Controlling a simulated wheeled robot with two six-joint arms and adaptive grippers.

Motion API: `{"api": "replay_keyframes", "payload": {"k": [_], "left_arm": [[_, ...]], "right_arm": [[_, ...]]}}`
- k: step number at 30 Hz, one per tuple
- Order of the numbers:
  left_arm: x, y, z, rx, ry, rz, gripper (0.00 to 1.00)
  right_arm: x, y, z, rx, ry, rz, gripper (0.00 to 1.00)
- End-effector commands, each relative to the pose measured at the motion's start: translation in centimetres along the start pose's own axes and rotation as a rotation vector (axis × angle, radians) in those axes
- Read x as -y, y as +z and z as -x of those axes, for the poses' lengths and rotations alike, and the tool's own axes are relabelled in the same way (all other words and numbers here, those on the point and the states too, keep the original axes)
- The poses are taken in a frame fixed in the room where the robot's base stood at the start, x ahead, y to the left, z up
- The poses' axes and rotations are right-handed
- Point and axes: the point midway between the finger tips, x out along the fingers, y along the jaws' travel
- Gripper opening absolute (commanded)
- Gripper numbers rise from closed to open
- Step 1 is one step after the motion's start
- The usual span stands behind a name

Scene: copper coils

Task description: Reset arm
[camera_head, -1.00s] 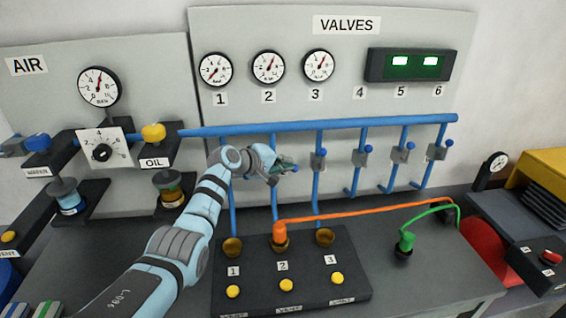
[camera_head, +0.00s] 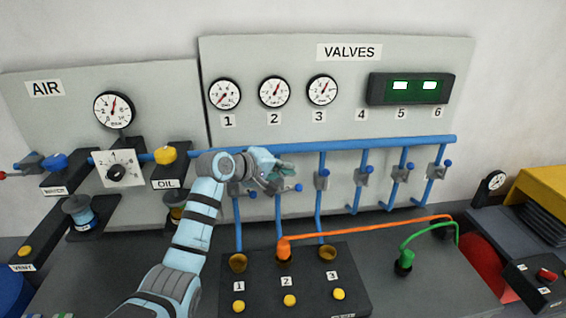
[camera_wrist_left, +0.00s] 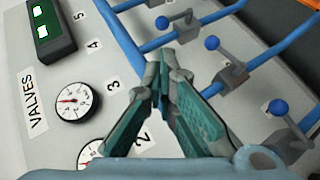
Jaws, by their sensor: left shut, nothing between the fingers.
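My left arm comes in from the lower left in the head view. Its left gripper (camera_head: 285,173) is in front of the blue pipe, near the handles of valves 1 and 2. Its green fingers are shut and empty; they also show in the left wrist view (camera_wrist_left: 165,62), where they come together at the tips. The blue-knobbed valve handle (camera_head: 298,188) of valve 2 is just below and right of the fingers, apart from them as far as I can tell. Valve 1's body (camera_head: 236,189) is partly hidden by the gripper. My right gripper is not in view.
The blue header pipe (camera_head: 390,144) runs across the valve panel. Below, a dark box (camera_head: 262,282) bears brass sockets and yellow buttons. An orange plug (camera_head: 284,249) with its hose sits in socket 2. A green plug (camera_head: 406,260) stands to the right.

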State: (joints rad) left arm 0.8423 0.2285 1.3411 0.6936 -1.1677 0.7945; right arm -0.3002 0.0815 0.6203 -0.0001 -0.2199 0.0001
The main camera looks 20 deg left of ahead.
Motion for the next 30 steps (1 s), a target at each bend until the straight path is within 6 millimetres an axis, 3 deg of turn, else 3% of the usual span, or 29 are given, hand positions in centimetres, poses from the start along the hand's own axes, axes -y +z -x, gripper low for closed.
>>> {"api": "replay_keyframes", "payload": {"k": [7, 20, 23, 26, 30], "left_arm": [[-1.3, 0.3, 1.7, -0.001, 0.001, 0.001, 0.0], [-0.9, 0.5, 1.7, 0.0, -0.005, -0.004, 0.0], [2.0, 2.1, 1.4, 0.011, -0.055, -0.054, 0.0], [8.4, 6.2, 1.6, 0.039, -0.166, -0.178, 0.0], [19.5, 14.0, 5.1, 0.122, -0.365, -0.422, 0.0]], "right_arm": [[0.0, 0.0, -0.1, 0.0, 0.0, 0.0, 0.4], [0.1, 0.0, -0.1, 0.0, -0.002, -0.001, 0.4], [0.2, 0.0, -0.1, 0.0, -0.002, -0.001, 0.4], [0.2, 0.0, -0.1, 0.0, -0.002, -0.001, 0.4], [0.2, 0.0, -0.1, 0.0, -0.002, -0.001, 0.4]]}}
